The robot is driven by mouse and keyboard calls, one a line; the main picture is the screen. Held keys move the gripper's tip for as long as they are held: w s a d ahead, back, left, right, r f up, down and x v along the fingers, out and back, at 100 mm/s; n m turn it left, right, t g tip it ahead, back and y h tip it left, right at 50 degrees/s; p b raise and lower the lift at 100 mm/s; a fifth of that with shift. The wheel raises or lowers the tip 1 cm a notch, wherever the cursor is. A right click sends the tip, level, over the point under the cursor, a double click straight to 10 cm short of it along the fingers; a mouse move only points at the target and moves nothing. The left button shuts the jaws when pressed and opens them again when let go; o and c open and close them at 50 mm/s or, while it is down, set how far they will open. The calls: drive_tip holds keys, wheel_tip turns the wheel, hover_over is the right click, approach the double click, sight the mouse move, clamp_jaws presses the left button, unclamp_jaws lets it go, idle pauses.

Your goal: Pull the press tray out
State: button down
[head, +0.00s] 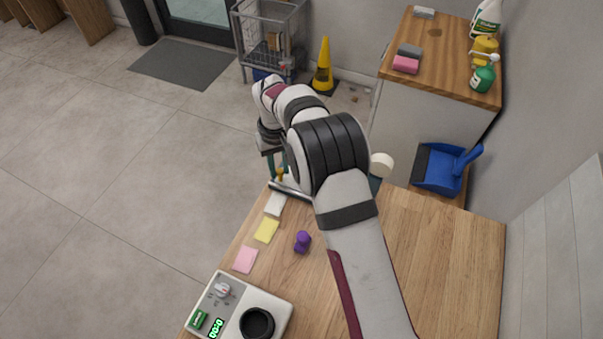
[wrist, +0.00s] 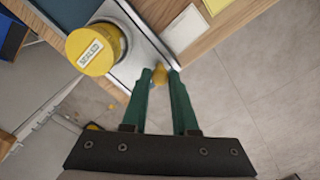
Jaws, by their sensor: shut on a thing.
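The press tray (wrist: 150,48) is a silvery metal plate at the counter's edge in the wrist view. Its metal front edge (head: 289,190) shows in the head view; my arm hides most of the rest. A small brass-yellow knob (wrist: 158,75) sits at the tray's front edge. My gripper (wrist: 163,82) has its two green fingers shut on this knob. In the head view my gripper (head: 277,170) is at the counter's far left corner. A yellow-lidded jar (wrist: 91,49) with a "SEALED" label stands at the tray's left side in the wrist view.
White (head: 276,204), yellow (head: 266,230) and pink notes (head: 245,260) lie along the counter's left edge. A purple object (head: 303,241) and a scale-like device (head: 237,311) stand nearer. Open floor (head: 120,190) lies left. A second counter (head: 437,65) holds bottles and sponges.

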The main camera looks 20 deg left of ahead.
drive_tip(key=shift+a, duration=0.95)
drive_tip(key=c, duration=0.7)
unclamp_jaws()
wheel_tip(320, 180, up, 16)
drive_tip(key=shift+f, duration=0.1)
